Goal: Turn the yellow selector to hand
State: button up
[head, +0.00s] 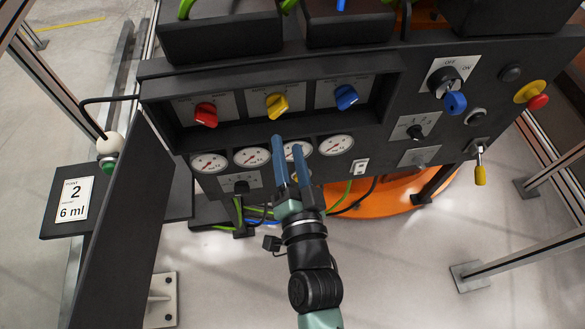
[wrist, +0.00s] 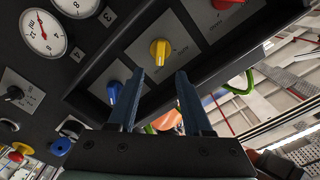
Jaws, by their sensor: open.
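The yellow selector (head: 277,105) is the middle one of three knobs in a recessed strip of the dark panel. Its knob is tilted in the head view, the right end higher. My gripper (head: 287,146) has two blue fingers and is open and empty. In the head view its tips are just below the selector, over the gauge row. In the wrist view my gripper (wrist: 160,75) appears apart from the knob.
The red selector (head: 205,114) is left of the yellow one and the blue selector (head: 346,96) right. Several round gauges (head: 252,157) line the panel below. A key switch (head: 444,82) and a yellow-handled lever (head: 480,172) are farther right. A dark ledge frames the recess.

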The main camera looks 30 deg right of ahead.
jog(key=shift+v, duration=2)
